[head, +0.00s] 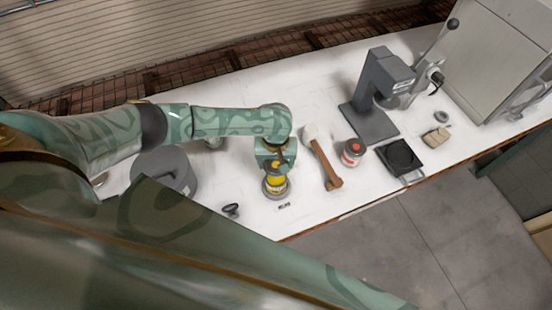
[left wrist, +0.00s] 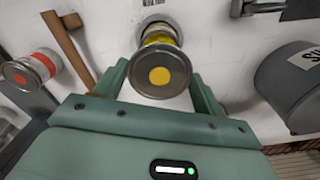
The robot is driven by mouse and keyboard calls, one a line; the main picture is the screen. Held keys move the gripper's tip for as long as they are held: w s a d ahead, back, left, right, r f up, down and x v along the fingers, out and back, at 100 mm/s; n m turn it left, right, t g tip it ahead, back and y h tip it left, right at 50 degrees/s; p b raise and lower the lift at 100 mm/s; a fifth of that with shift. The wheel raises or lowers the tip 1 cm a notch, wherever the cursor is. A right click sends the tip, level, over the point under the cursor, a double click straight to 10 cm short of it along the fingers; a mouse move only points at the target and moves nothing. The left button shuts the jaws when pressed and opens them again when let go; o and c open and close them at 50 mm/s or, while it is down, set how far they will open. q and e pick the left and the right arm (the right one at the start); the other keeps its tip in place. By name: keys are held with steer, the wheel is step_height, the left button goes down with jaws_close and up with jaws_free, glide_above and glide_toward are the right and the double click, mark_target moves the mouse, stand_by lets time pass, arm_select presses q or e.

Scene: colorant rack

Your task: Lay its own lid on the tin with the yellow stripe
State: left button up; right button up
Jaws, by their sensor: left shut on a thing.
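The tin with the yellow stripe (head: 276,183) stands upright near the table's front edge; its striped side also shows in the left wrist view (left wrist: 160,36). My left gripper (head: 276,163) points down over it. It is shut on a round grey lid with a yellow dot (left wrist: 160,76), which sits between the fingers and covers the tin's top from the wrist camera. I cannot tell whether the lid touches the tin's rim. My right gripper is not in view.
A red-marked tin (head: 352,152) and a wooden-handled mallet (head: 322,160) lie to the right, by a black scale (head: 399,156) and a grey stand (head: 372,122).

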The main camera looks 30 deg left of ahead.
arm_select(q)
step_height(320, 180, down, 5)
steer(key=b, duration=0.3)
steer(key=shift+r, duration=0.1)
steer(key=shift+f+b, duration=0.3)
steer(key=shift+f, duration=0.2)
steer(key=shift+f+b, duration=0.3)
steer(key=shift+f, duration=0.4)
steer(key=o, duration=1)
step_height(320, 180, up, 16)
steer(key=p, duration=0.4)
steer(key=shift+r, duration=0.2)
